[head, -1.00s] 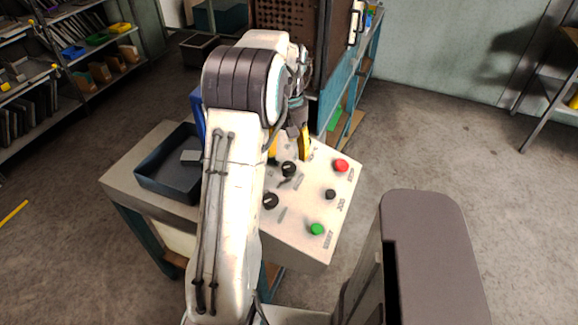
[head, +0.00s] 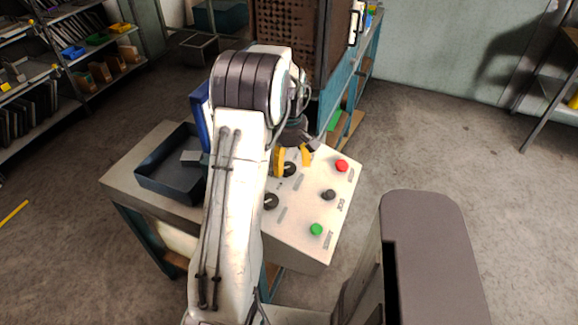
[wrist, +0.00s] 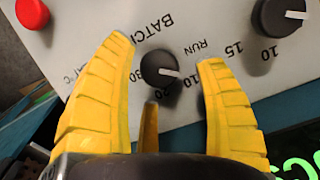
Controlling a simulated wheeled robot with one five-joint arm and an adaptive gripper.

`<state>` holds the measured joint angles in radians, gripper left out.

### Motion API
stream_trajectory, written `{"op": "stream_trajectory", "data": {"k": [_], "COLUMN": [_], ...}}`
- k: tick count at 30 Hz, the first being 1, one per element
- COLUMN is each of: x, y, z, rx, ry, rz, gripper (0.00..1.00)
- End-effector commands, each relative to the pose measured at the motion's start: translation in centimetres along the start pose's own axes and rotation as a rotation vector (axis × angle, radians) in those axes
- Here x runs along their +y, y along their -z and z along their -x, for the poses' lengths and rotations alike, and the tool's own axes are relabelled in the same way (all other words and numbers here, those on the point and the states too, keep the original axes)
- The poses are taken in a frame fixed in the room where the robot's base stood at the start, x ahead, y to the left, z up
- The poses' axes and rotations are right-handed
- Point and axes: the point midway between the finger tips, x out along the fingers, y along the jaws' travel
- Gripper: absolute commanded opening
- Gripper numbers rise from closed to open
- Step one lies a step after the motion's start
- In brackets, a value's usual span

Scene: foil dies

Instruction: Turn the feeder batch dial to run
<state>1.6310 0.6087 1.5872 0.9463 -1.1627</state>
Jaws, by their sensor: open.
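The batch dial is a round black knob (wrist: 160,69) with a white pointer line, on the light panel by the upside-down BATCH print. In the wrist view its pointer points right, below the RUN print (wrist: 203,48). My gripper (wrist: 165,50) is open, with yellow fingers on both sides of the knob and a third finger below it. I see gaps between the fingers and the knob. In the head view my gripper (head: 293,165) is over the dial (head: 289,169), which is partly hidden by a finger.
A second black dial (head: 270,201) sits nearer on the panel. A red button (head: 341,165), a small black knob (head: 330,194) and a green button (head: 316,229) line the right side. A dark tray (head: 165,180) is left of my arm.

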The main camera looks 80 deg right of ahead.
Motion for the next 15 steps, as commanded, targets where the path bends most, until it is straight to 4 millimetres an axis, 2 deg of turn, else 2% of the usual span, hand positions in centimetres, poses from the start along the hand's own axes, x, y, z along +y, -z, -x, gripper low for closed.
{"op": "stream_trajectory", "data": {"k": [6,15], "x": [0.0,0.0], "y": [0.0,0.0], "z": [-1.7,-2.2], "rx": [0.000,0.000], "ry": [0.001,-0.001], "rz": [-0.001,-0.001], "gripper": [0.65,0.65]}}
